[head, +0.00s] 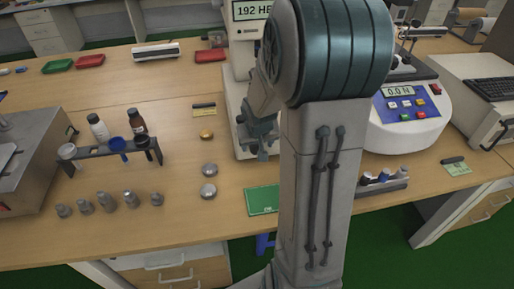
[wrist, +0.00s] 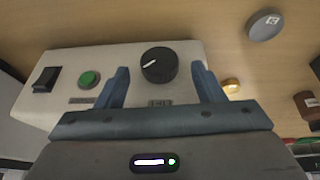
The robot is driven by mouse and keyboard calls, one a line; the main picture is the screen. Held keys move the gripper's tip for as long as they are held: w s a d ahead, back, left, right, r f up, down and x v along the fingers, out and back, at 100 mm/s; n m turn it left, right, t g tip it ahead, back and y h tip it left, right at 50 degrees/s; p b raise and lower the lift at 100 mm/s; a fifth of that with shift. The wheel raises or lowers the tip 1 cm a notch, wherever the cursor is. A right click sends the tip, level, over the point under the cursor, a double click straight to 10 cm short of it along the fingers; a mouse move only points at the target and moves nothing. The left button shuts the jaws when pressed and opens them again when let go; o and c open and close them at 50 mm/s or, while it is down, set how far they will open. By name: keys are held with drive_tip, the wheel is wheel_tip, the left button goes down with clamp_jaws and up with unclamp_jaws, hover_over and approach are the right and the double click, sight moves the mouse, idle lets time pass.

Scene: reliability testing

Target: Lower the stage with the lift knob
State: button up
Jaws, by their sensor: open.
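The lift knob (wrist: 159,65) is a round black dial with a white pointer line, on a light panel (wrist: 208,60) in the wrist view. A small label below it is too blurred to read surely. My gripper (wrist: 160,72) is open, with one finger on each side of the knob in the picture. I see gaps between the fingers and the knob; the depth between them is unclear. In the head view my gripper (head: 262,143) is low in front of the white tester (head: 235,95), partly hidden by my arm. I cannot make out the stage.
A green button (wrist: 89,79) and a black switch (wrist: 46,79) share the panel, left of the knob. Metal discs (head: 208,190) and a green pad (head: 262,200) lie nearby. A tube rack (head: 110,150) stands left. A force-display machine (head: 405,115) stands right.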

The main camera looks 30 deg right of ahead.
drive_tip(key=shift+x, duration=1.25)
drive_tip(key=c, duration=1)
drive_tip(key=shift+w+f+b, duration=0.1)
drive_tip(key=shift+f+b, duration=0.1)
drive_tip(key=shift+b, duration=0.8)
